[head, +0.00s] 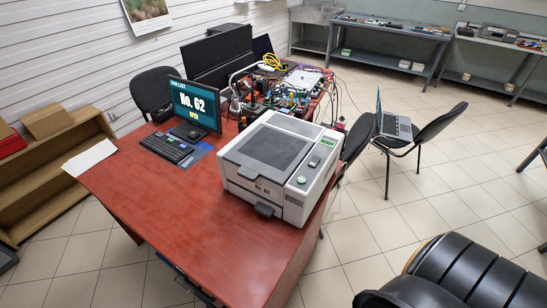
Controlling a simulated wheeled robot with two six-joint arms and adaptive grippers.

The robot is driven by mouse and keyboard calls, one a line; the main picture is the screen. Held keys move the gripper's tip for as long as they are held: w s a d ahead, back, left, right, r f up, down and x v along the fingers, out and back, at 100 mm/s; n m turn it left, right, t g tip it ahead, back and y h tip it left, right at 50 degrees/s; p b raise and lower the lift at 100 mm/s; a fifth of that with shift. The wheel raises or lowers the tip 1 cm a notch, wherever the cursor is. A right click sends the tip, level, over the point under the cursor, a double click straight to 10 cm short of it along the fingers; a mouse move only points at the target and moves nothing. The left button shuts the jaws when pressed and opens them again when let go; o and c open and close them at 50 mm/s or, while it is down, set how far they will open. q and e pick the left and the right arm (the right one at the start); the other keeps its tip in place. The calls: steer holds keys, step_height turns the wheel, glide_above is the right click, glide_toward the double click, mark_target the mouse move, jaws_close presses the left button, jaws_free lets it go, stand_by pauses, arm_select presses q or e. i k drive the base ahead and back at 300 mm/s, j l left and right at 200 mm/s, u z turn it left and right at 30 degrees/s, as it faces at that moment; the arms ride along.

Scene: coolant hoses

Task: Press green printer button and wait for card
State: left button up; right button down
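The printer (270,160) is a light grey box with a dark top panel, standing on the front right of a red desk (200,225). Its round green button (301,180) is on the right side of its top, near the front corner. The front label is too small to read surely. Neither of my grippers is in view.
A monitor (195,105) reading "No. 62" and a keyboard (166,147) stand left of the printer. Cables and equipment (290,90) crowd the desk behind it. A black chair (420,130) holds a laptop at right. A black padded seat (450,275) is at bottom right. The desk's front left is clear.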

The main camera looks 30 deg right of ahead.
mark_target(300, 179)
steer(key=z, duration=1.25)
